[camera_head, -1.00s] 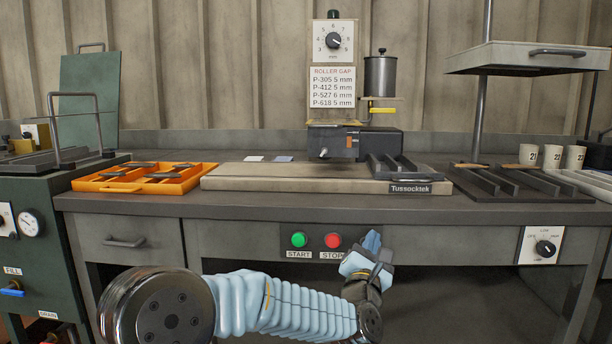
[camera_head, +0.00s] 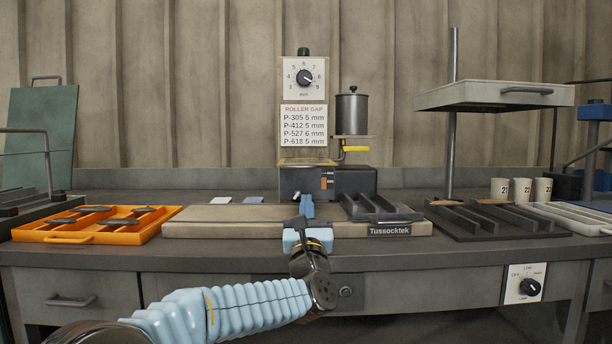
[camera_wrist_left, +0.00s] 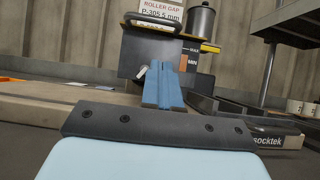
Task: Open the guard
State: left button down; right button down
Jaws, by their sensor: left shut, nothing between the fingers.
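The glue roller machine is a dark box (camera_head: 350,182) at the back middle of the bench. A flat yellow-edged piece (camera_head: 307,162) on its top left may be the guard; I cannot tell for sure. In the left wrist view the machine's dark front (camera_wrist_left: 135,50) stands ahead, with a bar handle (camera_wrist_left: 168,20) near its upper edge. My left gripper (camera_head: 307,207) is in front of the machine, over the pale board, pointing at it. Its blue fingers (camera_wrist_left: 165,88) are shut and empty, apart from the handle. My right gripper is out of view.
The pale board (camera_head: 220,222) lies before the machine, with a dark slotted rack (camera_head: 382,208) at its right. An orange tray (camera_head: 70,236) is at left. A metal pot (camera_head: 351,113) and yellow lever (camera_head: 356,149) stand above the machine.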

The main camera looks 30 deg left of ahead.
pick_arm(q)
jog(key=r, duration=0.1)
jog(key=w+a+r+p, duration=0.1)
jog(key=r, duration=0.1)
jog(key=w+r+p, duration=0.1)
jog(key=r, duration=0.1)
jog(key=shift+a, duration=0.15)
jog(key=shift+r+h, duration=0.15)
jog(key=shift+h, duration=0.15)
